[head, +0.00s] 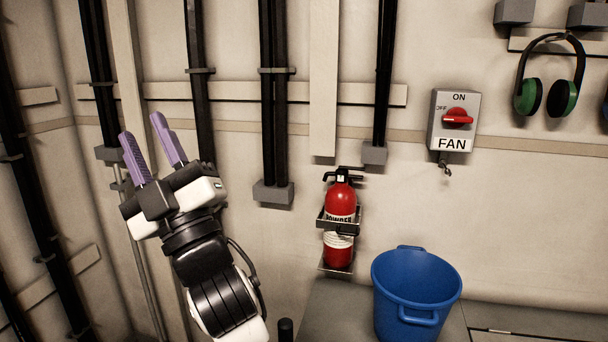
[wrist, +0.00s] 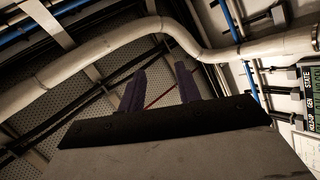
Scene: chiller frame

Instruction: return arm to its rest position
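My gripper (head: 151,134) is raised at the left of the head view, with its two purple fingers pointing up and slightly left. The fingers stand apart with a clear gap and nothing between them. In the wrist view the gripper (wrist: 162,88) shows the same two purple fingers apart and empty, with pipes and a dark perforated ceiling panel behind them. My arm rises from the bottom of the head view, in front of the beige wall.
A red fire extinguisher (head: 341,203) hangs on the wall right of my arm. A blue bucket (head: 415,277) stands on a grey surface (head: 335,312). A fan switch box (head: 454,120) and green ear defenders (head: 549,75) are at the upper right. Black vertical conduits (head: 276,95) run down the wall.

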